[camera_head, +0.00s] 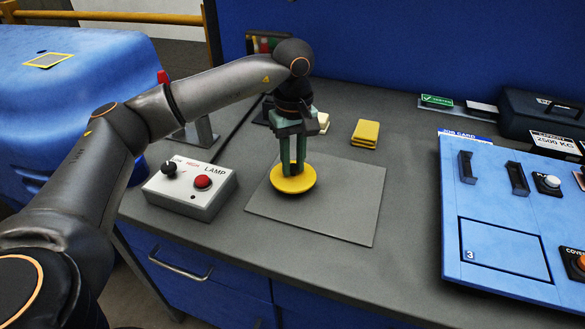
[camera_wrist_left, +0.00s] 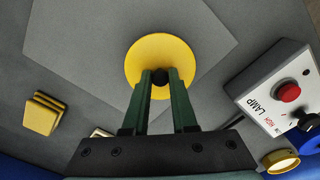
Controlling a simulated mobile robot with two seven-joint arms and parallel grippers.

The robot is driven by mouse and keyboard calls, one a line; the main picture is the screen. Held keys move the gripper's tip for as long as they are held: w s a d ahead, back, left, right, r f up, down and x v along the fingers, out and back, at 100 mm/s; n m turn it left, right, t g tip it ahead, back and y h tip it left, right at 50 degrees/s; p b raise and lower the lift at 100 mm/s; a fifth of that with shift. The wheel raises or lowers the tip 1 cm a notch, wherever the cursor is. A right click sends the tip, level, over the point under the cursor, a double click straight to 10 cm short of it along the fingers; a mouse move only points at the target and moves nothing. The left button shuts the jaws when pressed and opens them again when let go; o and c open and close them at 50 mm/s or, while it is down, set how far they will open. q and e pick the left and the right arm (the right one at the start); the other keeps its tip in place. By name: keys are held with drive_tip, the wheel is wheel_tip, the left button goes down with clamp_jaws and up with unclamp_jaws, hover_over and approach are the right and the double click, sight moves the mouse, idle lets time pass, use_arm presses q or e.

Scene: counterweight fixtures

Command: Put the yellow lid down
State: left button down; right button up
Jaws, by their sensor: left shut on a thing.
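The yellow lid (camera_head: 304,185) is a round shallow disc, roughly level, over the left part of a grey mat (camera_head: 345,215). My left gripper (camera_head: 293,167) points down at it, its green fingers closed. In the left wrist view the fingertips (camera_wrist_left: 160,79) are shut on the dark knob at the middle of the lid (camera_wrist_left: 160,50). I cannot tell whether the lid's underside touches the mat or hangs just above it. My right gripper is not in view.
A lamp control box (camera_head: 190,189) with a red button stands close left of the mat. Yellow pads (camera_head: 366,133) lie behind the mat. A blue panel (camera_head: 500,225) is to the right. The mat's right part is clear.

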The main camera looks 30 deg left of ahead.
sight(293, 166)
use_arm(q)
wheel_tip(293, 166, down, 2)
drive_tip(key=shift+f, duration=0.1)
drive_tip(key=shift+f, duration=0.2)
drive_tip(key=c, duration=0.7)
unclamp_jaws()
drive_tip(key=shift+r, duration=0.1)
drive_tip(key=shift+r, duration=0.25)
wheel_tip(293, 166, up, 12)
drive_tip(key=shift+f+p, duration=0.1)
drive_tip(key=shift+p, duration=0.25)
